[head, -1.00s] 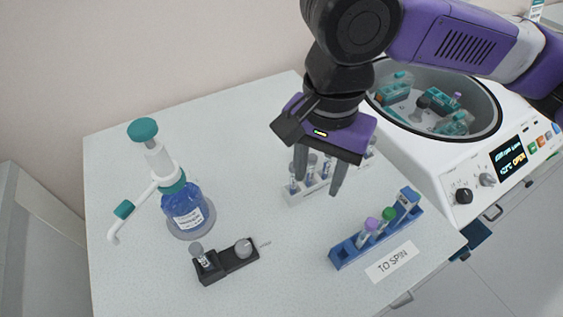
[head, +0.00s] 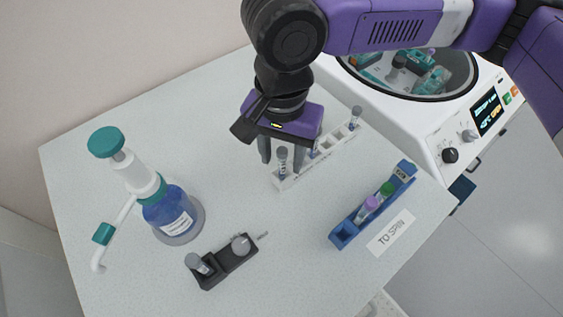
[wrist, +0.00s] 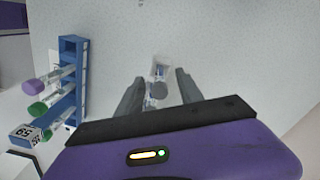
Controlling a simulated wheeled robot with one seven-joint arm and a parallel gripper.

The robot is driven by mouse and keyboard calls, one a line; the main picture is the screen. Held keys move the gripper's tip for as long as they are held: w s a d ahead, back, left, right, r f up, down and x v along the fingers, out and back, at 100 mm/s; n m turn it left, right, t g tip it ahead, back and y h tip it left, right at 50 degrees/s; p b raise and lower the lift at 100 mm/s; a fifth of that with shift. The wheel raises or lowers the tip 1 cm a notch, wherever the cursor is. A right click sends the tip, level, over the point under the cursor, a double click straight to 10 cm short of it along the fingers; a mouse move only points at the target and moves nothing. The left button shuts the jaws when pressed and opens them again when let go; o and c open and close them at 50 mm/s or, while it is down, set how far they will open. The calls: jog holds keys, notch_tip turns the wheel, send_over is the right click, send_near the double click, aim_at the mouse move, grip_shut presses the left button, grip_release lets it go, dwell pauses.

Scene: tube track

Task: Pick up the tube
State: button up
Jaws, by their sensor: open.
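A grey-capped tube (head: 283,158) stands upright at the near left end of the white rack (head: 337,139). My gripper (head: 281,162) is open, pointing down, with its fingers on either side of this tube. In the wrist view the grey cap (wrist: 160,91) lies between the two open fingers (wrist: 157,92), apart from both as far as I can tell. Another grey-capped tube (head: 355,116) stands at the far end of the rack. One more, in the middle, is partly hidden by my gripper.
A blue rack (head: 344,232) with purple-capped and green-capped tubes stands on the right beside a "TO SPIN" label (head: 391,232). A black holder (head: 229,259), a blue pump bottle (head: 172,213) and an open centrifuge (head: 432,128) are nearby. The table's middle is clear.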

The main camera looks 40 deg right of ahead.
jog(key=shift+f, duration=0.6)
grip_shut()
notch_tip(320, 180, up, 20)
jog(key=p, duration=0.1)
dwell(0.4)
jog(key=shift+r, duration=0.1)
jog(key=shift+r+p, duration=1.9)
jog(key=shift+p, duration=0.45)
